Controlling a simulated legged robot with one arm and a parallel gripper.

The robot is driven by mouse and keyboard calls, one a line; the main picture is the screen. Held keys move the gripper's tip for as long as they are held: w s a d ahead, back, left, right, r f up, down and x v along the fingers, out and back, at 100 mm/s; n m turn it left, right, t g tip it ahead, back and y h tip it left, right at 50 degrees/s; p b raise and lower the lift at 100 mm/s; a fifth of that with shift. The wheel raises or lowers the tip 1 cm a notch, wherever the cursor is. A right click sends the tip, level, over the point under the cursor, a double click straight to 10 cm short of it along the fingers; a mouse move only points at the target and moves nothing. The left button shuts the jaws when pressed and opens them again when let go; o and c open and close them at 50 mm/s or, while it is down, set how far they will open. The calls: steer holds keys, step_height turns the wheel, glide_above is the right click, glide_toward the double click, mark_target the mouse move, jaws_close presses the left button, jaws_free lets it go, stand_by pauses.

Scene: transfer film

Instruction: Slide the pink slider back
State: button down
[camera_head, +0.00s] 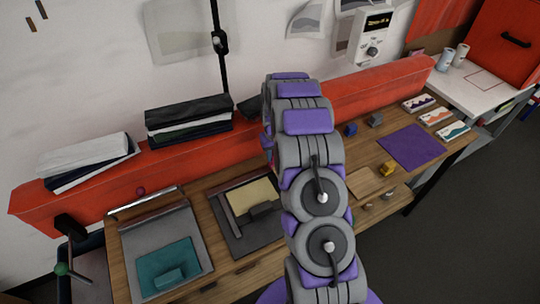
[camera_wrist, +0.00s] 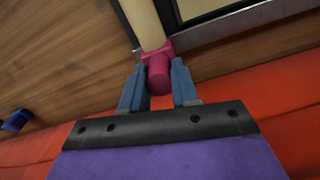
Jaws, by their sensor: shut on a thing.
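The pink slider (camera_wrist: 158,74) sits on a cream rod (camera_wrist: 143,22) in the wrist view, at the edge of a framed device (camera_wrist: 235,27). My gripper (camera_wrist: 158,86) has one blue finger on each side of the slider and is shut on it. In the head view my arm covers the middle of the scene and hides my gripper and the held slider. A second dark device (camera_head: 225,214) with a cream sheet stands left of my arm.
A long red block (camera_head: 365,88) runs along the back of the wooden table, with black stacks (camera_head: 188,118) on it. Right of my arm are a blue block (camera_head: 350,130), a yellow block (camera_head: 388,168) and a purple mat (camera_head: 408,146). A blue thing (camera_wrist: 17,120) lies left of my gripper.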

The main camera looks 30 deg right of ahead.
steer(key=c, duration=0.8)
jaws_free()
steer(key=shift+c, duration=0.2)
steer(key=shift+r, duration=0.1)
step_height(320, 180, up, 17)
steer(key=p, duration=0.1)
